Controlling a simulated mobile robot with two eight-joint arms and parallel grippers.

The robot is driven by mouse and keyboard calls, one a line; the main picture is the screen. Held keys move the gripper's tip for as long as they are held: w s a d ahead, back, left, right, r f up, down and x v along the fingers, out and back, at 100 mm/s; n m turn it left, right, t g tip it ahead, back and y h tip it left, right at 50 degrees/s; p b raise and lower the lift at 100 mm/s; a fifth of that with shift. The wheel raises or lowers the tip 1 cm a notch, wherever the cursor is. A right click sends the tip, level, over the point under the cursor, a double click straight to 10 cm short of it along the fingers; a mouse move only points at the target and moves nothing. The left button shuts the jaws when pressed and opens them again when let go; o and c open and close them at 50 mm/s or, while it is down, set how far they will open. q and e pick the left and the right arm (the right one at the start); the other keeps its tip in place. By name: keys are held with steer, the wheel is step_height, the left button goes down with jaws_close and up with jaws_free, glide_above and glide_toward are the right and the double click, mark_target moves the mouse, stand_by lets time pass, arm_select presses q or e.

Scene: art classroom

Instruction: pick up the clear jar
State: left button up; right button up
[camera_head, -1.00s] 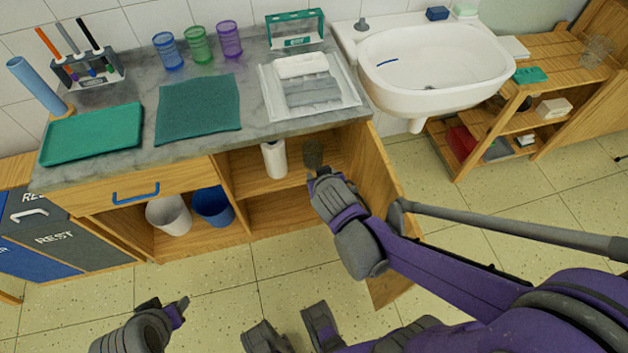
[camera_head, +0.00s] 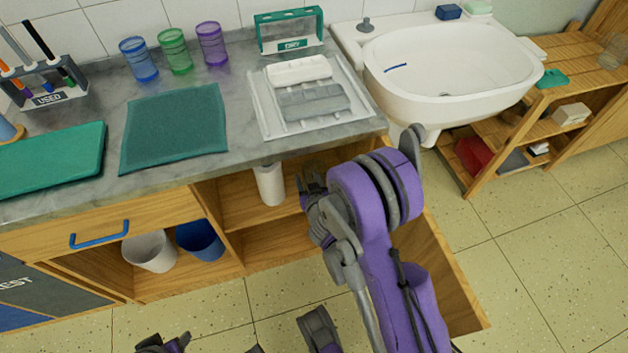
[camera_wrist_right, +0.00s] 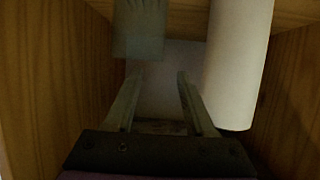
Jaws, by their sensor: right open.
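A grey-green, see-through object, which looks like the clear jar (camera_wrist_right: 138,30), shows at the upper left of the right wrist view. It is in the open cupboard, just beyond my fingertips and off to one side, not between them. In the head view my right gripper (camera_head: 312,176) reaches into the cupboard's upper compartment and mostly hides the jar. In the right wrist view, the right gripper (camera_wrist_right: 158,78) is open, with nothing between its fingers. Part of my left gripper (camera_head: 165,344) shows at the bottom edge of the head view; its jaws are unclear.
A white roll (camera_head: 269,184) stands close beside my right gripper; it also shows in the right wrist view (camera_wrist_right: 238,65). Wooden cupboard walls (camera_wrist_right: 55,80) flank the gripper. The countertop (camera_head: 235,125) is above. White (camera_head: 150,250) and blue (camera_head: 200,240) bins stand to the left.

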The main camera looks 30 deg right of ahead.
mark_target(304, 167)
steer(key=x, duration=0.3)
steer(key=f+b+x, duration=0.1)
steer(key=x, duration=0.2)
steer(key=shift+d, duration=0.2)
jaws_close()
steer(key=shift+s, duration=0.1)
stand_by(1.1)
